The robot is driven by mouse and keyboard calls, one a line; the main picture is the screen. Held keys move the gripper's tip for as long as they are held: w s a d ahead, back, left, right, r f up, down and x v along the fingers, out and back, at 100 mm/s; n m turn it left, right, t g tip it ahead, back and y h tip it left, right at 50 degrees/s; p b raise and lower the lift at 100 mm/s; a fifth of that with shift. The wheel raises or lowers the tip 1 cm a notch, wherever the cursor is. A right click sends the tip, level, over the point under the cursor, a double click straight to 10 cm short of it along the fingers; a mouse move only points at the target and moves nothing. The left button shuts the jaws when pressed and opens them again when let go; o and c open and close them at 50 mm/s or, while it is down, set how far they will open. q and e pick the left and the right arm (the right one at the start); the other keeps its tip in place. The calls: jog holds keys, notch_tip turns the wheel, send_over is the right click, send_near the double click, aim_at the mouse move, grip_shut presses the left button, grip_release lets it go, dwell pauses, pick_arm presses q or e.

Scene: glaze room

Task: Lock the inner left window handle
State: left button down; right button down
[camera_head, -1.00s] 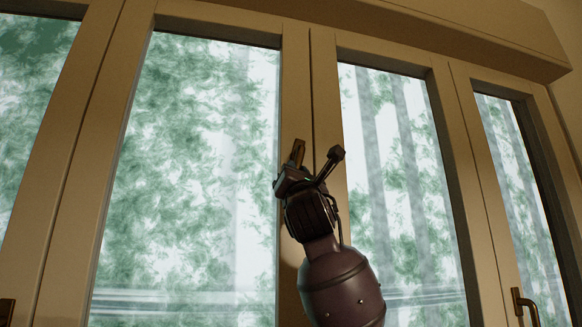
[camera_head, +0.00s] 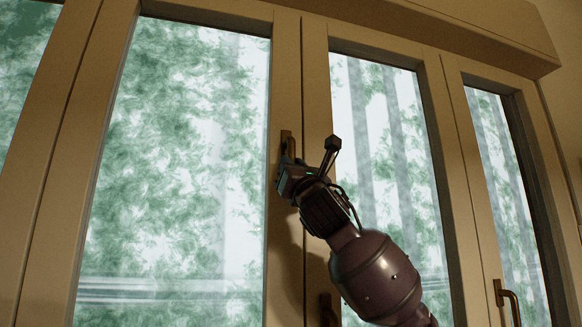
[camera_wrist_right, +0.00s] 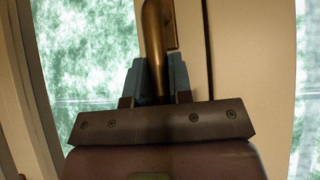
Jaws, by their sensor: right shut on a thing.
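The inner left window handle (camera_head: 287,143) is a brass-coloured lever on the wooden stile beside the middle seam. Its upper part shows above my right gripper (camera_head: 286,178), which is shut on its lower part. In the right wrist view the brass lever (camera_wrist_right: 153,35) runs down between the two blue-grey fingers of my right gripper (camera_wrist_right: 153,78) and lies nearly parallel to the stile. The fingers hide its lower end. My left gripper is not in view.
Another handle (camera_head: 328,308) is partly visible low on the stile right of the seam, close to my right arm. A brass handle (camera_head: 508,300) sits on the far right window. Tall glass panes (camera_head: 180,170) flank the stiles.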

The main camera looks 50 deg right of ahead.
jog(key=c, duration=1)
grip_release()
jog(key=shift+c, duration=0.2)
jog(key=b+v, duration=0.4)
jog(key=v, duration=0.7)
jog(key=shift+b, duration=0.4)
jog(key=shift+r, duration=0.15)
jog(key=shift+s+a, duration=0.1)
